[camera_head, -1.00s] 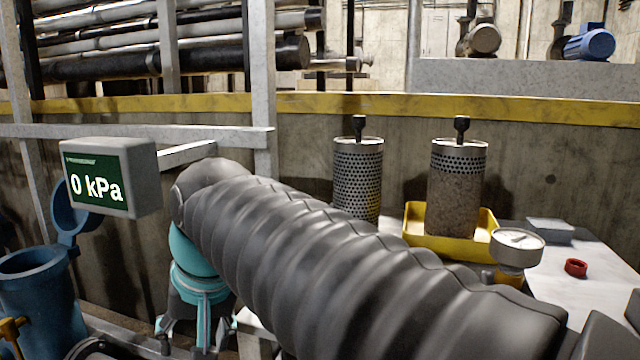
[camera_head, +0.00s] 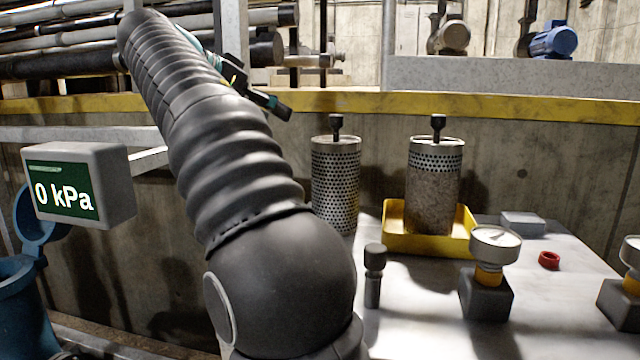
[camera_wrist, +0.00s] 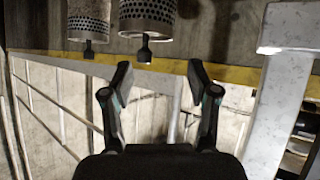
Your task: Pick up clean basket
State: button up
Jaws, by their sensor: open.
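The clean basket (camera_head: 335,185) is a perforated metal cylinder with a dark knob on its lid. A second basket (camera_head: 432,190), packed with brown debris, stands in a yellow tray (camera_head: 400,240). My gripper (camera_head: 268,92) is raised up and left of the clean basket, apart from it. In the wrist view, which looks upside down, my gripper (camera_wrist: 159,76) is open and empty. The clean basket (camera_wrist: 147,12) is at the top there, its knob above the gap between the fingers. The debris-filled basket (camera_wrist: 89,22) is left of it.
A display reading 0 kPa (camera_head: 80,185) is at left. A yellow rail (camera_head: 500,105) runs behind the baskets.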

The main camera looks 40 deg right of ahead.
aim_at(336, 117)
jog(key=d+m, duration=0.1)
jog(key=d, duration=0.4)
jog(key=s+d+f+m+g+h+b, duration=0.1)
jog(key=d, duration=0.4)
jog(key=d+f+m+g, duration=0.1)
jog(key=d, duration=0.3)
jog(key=shift+s+d+m+b, duration=0.3)
jog(key=shift+s+d, duration=0.05)
jog(key=shift+d, duration=0.05)
jog(key=shift+r, duration=0.1)
jog(key=shift+c, duration=0.3)
jog(key=shift+h, duration=0.3)
grip_shut()
